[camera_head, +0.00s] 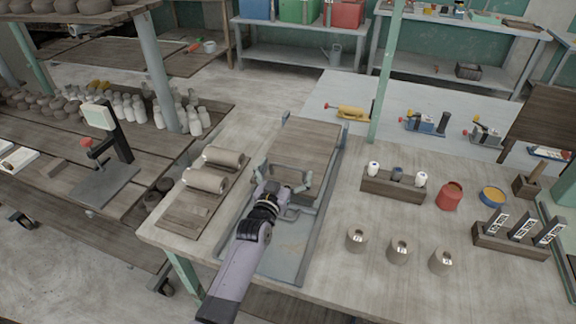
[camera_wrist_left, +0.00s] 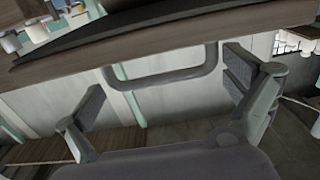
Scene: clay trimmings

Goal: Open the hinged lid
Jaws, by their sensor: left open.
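The lid looks like a flat wooden panel (camera_head: 305,142) inside a grey metal frame (camera_head: 322,205) on the workbench. In the left wrist view, a dark wooden edge (camera_wrist_left: 120,62) crosses the top, with a grey U-shaped handle bar (camera_wrist_left: 165,73) below it. My left gripper (camera_head: 285,173) is over the frame, at the near side of the panel. Its fingers are spread and empty. In the left wrist view, the handle bar lies between the two fingers (camera_wrist_left: 166,80), with gaps on both sides; contact is not visible. My right gripper is not in view.
Two clay rolls (camera_head: 222,157) lie on boards left of the frame. To the right are a wooden rack with spools (camera_head: 393,186), a red pot (camera_head: 450,196), several grey cylinders (camera_head: 399,251) and a block with dark tools (camera_head: 511,241). A green post (camera_head: 386,75) rises behind.

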